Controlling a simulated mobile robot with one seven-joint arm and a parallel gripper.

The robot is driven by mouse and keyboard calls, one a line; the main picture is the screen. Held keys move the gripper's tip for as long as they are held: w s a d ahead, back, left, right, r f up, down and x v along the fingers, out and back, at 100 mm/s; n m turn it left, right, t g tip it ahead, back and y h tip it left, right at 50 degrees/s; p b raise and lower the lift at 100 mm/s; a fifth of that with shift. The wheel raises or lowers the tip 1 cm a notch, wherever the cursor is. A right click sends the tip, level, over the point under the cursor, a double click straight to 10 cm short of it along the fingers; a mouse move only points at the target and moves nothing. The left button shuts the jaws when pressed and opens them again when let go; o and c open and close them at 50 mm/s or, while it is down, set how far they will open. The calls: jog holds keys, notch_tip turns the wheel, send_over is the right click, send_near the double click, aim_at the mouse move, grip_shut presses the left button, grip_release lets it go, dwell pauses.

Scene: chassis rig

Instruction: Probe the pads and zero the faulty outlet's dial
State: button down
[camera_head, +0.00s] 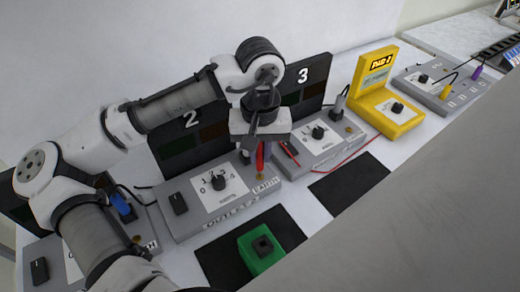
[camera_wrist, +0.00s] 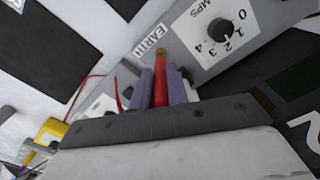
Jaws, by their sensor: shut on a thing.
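My gripper (camera_head: 262,150) is shut on a red probe (camera_head: 260,158), held upright over the front right of the Outlet 2 box (camera_head: 188,222). In the wrist view the red probe (camera_wrist: 160,82) stands between two purple-grey fingers. Its tip is at or just above the brass pad (camera_head: 260,178) by the EARTH label (camera_wrist: 150,40); I cannot tell if they touch. The Outlet 2 dial (camera_head: 218,182) is a black knob on a white 0 to 4 scale; its exact setting is unclear. The Outlet 3 box (camera_head: 322,152) has its own dial (camera_head: 318,132). Outlet 1 is partly hidden behind my arm.
A red cable (camera_head: 345,162) crosses the bench. Dark numbered panels stand behind.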

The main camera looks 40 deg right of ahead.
jog(key=shift+r+p, duration=3.5)
jog(key=shift+f, duration=0.1)
